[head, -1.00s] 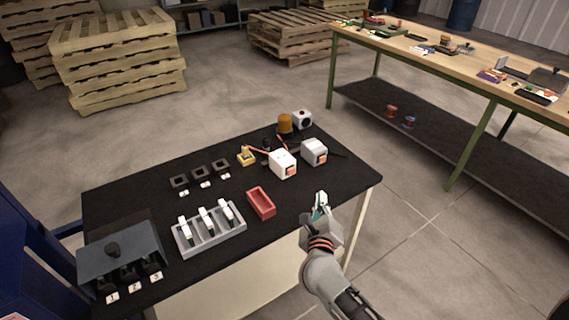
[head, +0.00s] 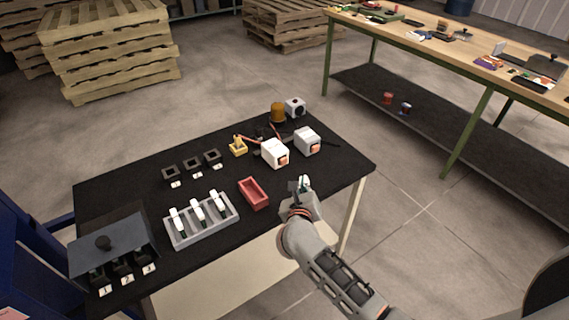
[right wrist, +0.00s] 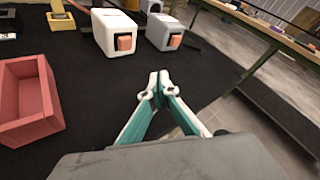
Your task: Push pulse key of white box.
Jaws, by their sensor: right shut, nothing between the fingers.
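The white box (head: 270,150) stands on the black table, with an orange-red key (head: 283,159) on its front face. It also shows in the right wrist view (right wrist: 107,34), with its key (right wrist: 125,43) facing me. A similar light grey box (head: 306,139) with its own orange key (head: 315,148) stands just right of it. My right gripper (head: 304,182) is shut and empty, above the table's front right part, in front of both boxes and apart from them. Its closed fingertips (right wrist: 159,86) show in the right wrist view, below the gap between the two boxes. My left gripper is out of view.
A red open tray (head: 246,203) lies left of my right gripper. A grey rack (head: 168,237) with several white-topped pieces, black square holders (head: 192,164) and a yellow piece (head: 237,151) stand further left. An orange cylinder (head: 278,112) stands behind the boxes. The table between gripper and boxes is clear.

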